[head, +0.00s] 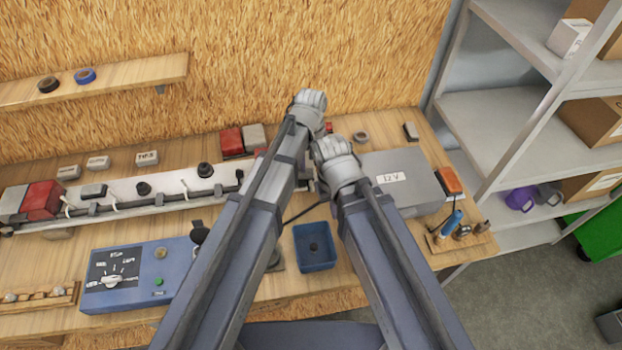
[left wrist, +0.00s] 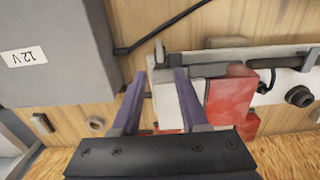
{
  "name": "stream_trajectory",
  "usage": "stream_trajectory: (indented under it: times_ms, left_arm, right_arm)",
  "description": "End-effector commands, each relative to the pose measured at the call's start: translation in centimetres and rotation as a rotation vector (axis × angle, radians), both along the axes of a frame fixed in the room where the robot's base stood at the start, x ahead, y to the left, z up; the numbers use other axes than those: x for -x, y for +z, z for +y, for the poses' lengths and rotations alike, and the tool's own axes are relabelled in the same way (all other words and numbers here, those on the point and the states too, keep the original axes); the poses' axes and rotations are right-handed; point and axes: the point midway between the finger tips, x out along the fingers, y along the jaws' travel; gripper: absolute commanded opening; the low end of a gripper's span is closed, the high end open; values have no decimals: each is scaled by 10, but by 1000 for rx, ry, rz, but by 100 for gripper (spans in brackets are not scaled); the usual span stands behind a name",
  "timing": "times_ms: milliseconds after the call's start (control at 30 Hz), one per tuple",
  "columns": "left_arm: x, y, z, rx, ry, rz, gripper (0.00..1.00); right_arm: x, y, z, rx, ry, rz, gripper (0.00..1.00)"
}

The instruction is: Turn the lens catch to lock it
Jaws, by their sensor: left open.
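The white trailer light bar (head: 170,187) lies along the bench, with a red lens (head: 43,200) at its left end. In the head view my left arm covers its right end. In the left wrist view that end carries a red lens (left wrist: 228,100) and a pale lens part (left wrist: 168,108). A small grey upright tab (left wrist: 159,50), possibly the lens catch, stands at the bar's edge. My left gripper (left wrist: 160,74) is open, its purple fingers apart on either side of the pale part, tips short of the tab. Contact cannot be told. My right gripper's fingers are hidden behind its arm.
A grey 12 V box (head: 405,180) with a dark cable stands right of the bar. A blue tray (head: 315,248) and a blue switch box (head: 137,273) are in front. Loose red (head: 231,141) and grey (head: 255,138) blocks lie behind the bar.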

Motion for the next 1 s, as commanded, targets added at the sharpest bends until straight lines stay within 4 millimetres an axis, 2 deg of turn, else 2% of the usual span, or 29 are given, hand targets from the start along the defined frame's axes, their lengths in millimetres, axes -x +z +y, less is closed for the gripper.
stream_trajectory:
  times_ms: [33,300,500,867,1000]
  left_arm:
    - [0,-10,0,0,0,0,44]
    - [0,-45,0,0,0,0,44]
    - [0,-64,0,0,0,0,44]
    - [0,-65,0,0,0,0,44]
    - [0,-65,0,0,0,0,28]
  right_arm:
    - [0,-10,0,0,1,0,0]
    - [0,-45,0,2,8,0,0]
    - [0,-64,0,2,8,0,0]
    - [0,-65,0,2,7,0,0]
    - [0,-65,0,2,7,0,0]
